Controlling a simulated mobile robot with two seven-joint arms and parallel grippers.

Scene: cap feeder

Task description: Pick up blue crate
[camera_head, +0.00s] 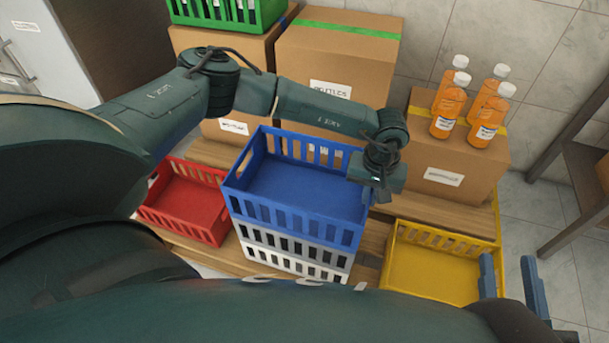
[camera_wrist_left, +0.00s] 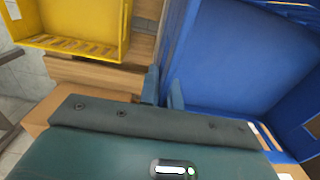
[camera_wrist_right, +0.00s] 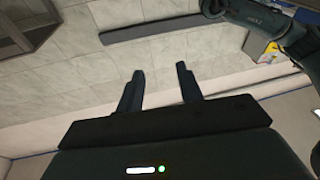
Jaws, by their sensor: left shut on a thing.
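The blue crate (camera_head: 305,185) is empty and stands on top of a white crate (camera_head: 290,262) in the middle of the head view. My left gripper (camera_head: 377,188) reaches across from the left and is shut on the blue crate's right wall. In the left wrist view one finger is on each side of that wall, and the blue crate (camera_wrist_left: 235,65) fills the right side.
A red crate (camera_head: 185,205) stands left of the stack and a yellow crate (camera_head: 435,265) right of it. Behind are cardboard boxes (camera_head: 340,60), a green crate (camera_head: 228,12) and several orange bottles (camera_head: 448,112). A table (camera_head: 590,175) stands at the far right.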

